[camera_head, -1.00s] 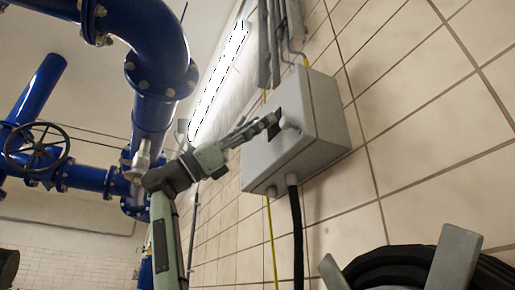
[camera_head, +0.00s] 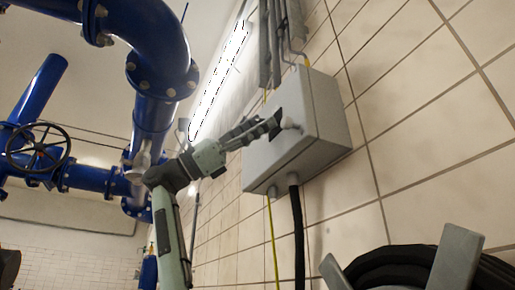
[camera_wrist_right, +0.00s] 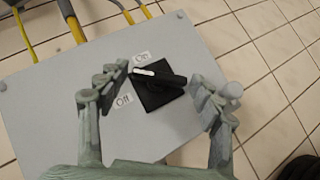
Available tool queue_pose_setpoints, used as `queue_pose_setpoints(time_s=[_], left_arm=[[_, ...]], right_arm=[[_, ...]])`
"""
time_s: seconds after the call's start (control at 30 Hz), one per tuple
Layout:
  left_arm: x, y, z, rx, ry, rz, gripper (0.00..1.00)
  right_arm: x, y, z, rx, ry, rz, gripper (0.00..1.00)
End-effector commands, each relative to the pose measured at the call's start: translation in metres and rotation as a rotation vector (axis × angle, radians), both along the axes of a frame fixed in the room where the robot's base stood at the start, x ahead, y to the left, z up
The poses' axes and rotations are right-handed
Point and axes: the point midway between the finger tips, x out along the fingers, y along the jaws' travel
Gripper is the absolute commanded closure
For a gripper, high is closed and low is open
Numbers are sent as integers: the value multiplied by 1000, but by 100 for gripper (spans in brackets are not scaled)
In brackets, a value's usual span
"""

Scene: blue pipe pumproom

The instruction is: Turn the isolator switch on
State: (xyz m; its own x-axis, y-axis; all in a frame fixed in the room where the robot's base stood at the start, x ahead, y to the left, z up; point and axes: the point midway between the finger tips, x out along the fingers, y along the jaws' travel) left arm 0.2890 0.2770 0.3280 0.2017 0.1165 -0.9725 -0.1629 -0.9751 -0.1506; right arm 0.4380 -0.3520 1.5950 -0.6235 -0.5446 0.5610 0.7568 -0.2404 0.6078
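The isolator switch has a black square plate and a black bar handle (camera_wrist_right: 160,76) with a white mark at one end. It sits on the front of a grey box (camera_head: 300,155). In the right wrist view, the handle's white end points left, between the "On" label (camera_wrist_right: 142,57) and the "Off" label (camera_wrist_right: 123,100), nearer "On". My right gripper (camera_head: 268,128) is at the box front. Its fingers are spread around the handle (camera_wrist_right: 167,88), one on each side, with a visible gap to the left finger. Contact on the right is unclear. My left gripper is not in view.
Conduits (camera_head: 272,45) enter the box from above; a black cable (camera_head: 297,225) and a yellow-green cable (camera_head: 272,235) hang below. Blue pipes (camera_head: 155,65) with a handwheel (camera_head: 37,148) stand left. A black coil (camera_head: 405,268) on grey brackets is at bottom right.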

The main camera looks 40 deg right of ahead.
Motion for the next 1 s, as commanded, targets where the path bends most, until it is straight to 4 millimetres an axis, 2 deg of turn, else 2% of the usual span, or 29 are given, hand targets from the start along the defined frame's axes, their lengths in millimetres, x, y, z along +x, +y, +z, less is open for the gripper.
queue_pose_setpoints(time_s=[0.33,0.47,0.8,1.0], left_arm=[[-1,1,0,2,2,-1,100],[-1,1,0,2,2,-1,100],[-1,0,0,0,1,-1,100],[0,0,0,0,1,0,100]], right_arm=[[1,0,0,-1,2,0,24],[7,6,-5,-1,4,1,24],[50,44,-44,-1,6,2,24],[69,60,-61,-1,3,2,24]])
